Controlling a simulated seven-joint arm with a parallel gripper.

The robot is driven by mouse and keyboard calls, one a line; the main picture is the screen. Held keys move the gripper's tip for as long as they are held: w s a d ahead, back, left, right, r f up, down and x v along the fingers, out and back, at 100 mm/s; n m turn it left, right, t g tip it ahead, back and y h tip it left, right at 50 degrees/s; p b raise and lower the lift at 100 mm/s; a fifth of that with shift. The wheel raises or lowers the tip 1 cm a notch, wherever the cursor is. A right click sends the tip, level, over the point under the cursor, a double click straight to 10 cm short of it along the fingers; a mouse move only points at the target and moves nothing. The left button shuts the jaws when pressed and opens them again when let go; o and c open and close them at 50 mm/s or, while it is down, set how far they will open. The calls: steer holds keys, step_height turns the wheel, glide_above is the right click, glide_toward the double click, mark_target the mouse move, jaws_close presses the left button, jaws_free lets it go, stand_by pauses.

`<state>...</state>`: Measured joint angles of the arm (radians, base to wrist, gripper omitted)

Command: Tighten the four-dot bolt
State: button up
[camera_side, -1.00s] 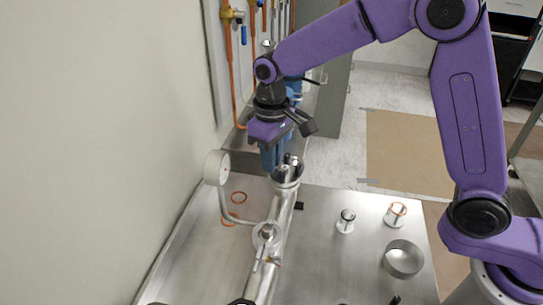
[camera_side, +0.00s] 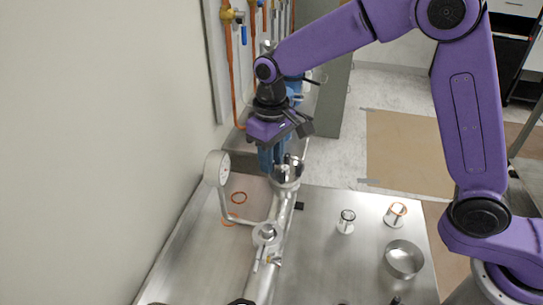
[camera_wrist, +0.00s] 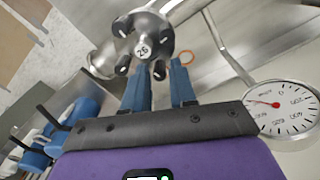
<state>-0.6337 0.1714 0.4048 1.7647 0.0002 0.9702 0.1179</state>
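The bolted flange (camera_wrist: 143,38) shows in the wrist view with a round label in its middle and several dark-tipped bolts around it. In the side view the flange (camera_side: 286,174) tops the metal pipe. My gripper (camera_wrist: 160,66) has two blue fingers, spread apart. The nearest bolt (camera_wrist: 158,71) appears between the fingertips; I cannot tell whether they touch it. In the side view my gripper (camera_side: 272,167) points down at the flange's left side. The dots on the bolts are too small to read, so I cannot tell which is the four-dot bolt.
A pressure gauge (camera_side: 217,168) stands left of the pipe (camera_side: 264,277), close to my gripper; it is also in the wrist view (camera_wrist: 281,108).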

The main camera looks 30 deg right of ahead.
step_height(320, 180, up, 17)
steer(key=shift+r, duration=0.2)
stand_by(0.5)
steer(key=o, duration=0.3)
steer(key=s+d+f+n+y, duration=0.15)
steer(key=d+n+y, duration=0.45)
steer(key=n, duration=0.6)
steer(key=shift+t+h, duration=0.4)
steer(key=shift+h, duration=0.4)
steer(key=x, duration=1.1)
steer(key=d+x, duration=0.1)
steer(key=x, duration=0.4)
steer(key=shift+w+a+f, duration=0.15)
steer(key=shift+a+f, duration=0.05)
steer(key=shift+f, duration=0.35)
jaws_close()
